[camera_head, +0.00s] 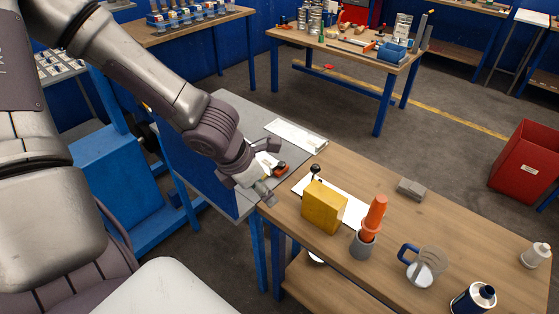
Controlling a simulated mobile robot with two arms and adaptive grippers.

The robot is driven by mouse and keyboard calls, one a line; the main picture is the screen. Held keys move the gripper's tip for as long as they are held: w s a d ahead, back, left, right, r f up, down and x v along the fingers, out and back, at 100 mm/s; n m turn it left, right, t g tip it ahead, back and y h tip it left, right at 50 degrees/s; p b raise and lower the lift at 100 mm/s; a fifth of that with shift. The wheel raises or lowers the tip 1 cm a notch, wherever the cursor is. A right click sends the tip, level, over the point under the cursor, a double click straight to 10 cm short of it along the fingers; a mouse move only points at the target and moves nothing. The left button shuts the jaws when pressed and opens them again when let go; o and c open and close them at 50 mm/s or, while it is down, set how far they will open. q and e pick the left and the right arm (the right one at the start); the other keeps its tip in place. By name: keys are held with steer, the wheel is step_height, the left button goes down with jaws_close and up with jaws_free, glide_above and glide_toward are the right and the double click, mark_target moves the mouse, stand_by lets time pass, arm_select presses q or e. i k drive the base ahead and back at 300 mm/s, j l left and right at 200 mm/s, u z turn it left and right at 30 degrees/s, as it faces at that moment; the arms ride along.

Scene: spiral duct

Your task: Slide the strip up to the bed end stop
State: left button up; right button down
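My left gripper (272,172) is over the grey bed (218,180), near its border with the wooden bench. Its fingers look spread apart. A small white piece (264,158) and an orange and black part (281,168) show between or just behind the fingers; I cannot tell whether they touch. A flat white strip-like piece (296,134) lies at the bed's far right edge. Another flat white piece (347,204) lies on the wooden bench, partly hidden by a yellow block. I cannot tell which is the strip, nor make out the end stop. My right gripper is not in view.
On the wooden bench (450,216) stand the yellow block (324,208), a grey cup (363,246) with an orange-handled item, a blue-handled mug (420,268), a dark can (474,299), a white bottle (535,255) and a grey block (411,188). A red bin (524,162) stands right.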

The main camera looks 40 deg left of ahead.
mark_target(283, 168)
steer(key=i+j, duration=0.8)
steer(key=j, duration=0.1)
